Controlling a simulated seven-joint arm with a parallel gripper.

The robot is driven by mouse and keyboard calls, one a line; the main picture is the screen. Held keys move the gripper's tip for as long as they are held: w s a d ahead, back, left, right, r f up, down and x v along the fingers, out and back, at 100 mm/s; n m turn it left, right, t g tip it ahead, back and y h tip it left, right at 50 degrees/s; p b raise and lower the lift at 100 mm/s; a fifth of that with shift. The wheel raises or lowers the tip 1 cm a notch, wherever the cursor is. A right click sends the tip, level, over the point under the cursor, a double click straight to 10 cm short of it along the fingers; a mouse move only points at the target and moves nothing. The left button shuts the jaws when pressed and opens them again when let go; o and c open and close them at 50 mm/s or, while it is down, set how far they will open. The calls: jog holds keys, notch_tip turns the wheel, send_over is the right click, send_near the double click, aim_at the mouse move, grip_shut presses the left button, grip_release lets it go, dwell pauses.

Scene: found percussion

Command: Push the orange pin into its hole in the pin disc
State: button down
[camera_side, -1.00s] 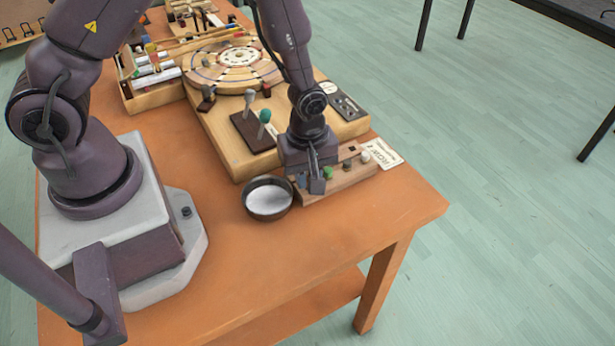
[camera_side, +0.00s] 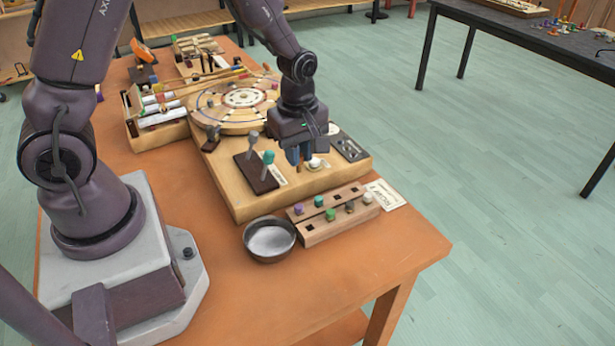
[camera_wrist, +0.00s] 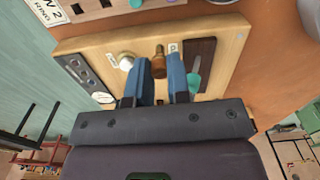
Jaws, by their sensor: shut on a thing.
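My gripper (camera_side: 298,157) hangs over the near part of the wooden box, in front of the pin disc. The disc is not visible in the wrist view. I cannot make out which hole is the orange pin's.
The pin rack (camera_side: 318,236) with several coloured pins stands in front of the box. A dark bowl (camera_side: 270,240) is left of it. A grey lever (camera_side: 252,143), a teal lever (camera_side: 267,160) and a white knob (camera_side: 315,163) stand near my gripper. Sticks lie at the left.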

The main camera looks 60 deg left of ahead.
jog(key=a+n, duration=0.2)
jog(key=a, duration=0.6)
jog(key=w+a+r+n, duration=0.1)
jog(key=a+n, duration=0.1)
jog(key=a, duration=0.5)
jog(key=w+a+r+n, duration=0.1)
jog(key=a+n, duration=0.1)
jog(key=a, duration=0.6)
jog(key=shift+w+a+r, duration=0.1)
jog(key=shift+w+a, duration=0.1)
jog(key=shift+a, duration=0.1)
jog(key=shift+w+a+r, duration=0.2)
jog(key=shift+a+r, duration=0.3)
jog(key=shift+r, duration=0.05)
jog(key=shift+w+a+r, duration=0.15)
jog(key=shift+a+r, duration=0.3)
jog(key=shift+r, duration=0.05)
jog(key=shift+f, duration=2.9)
jog(key=shift+f, duration=1.55)
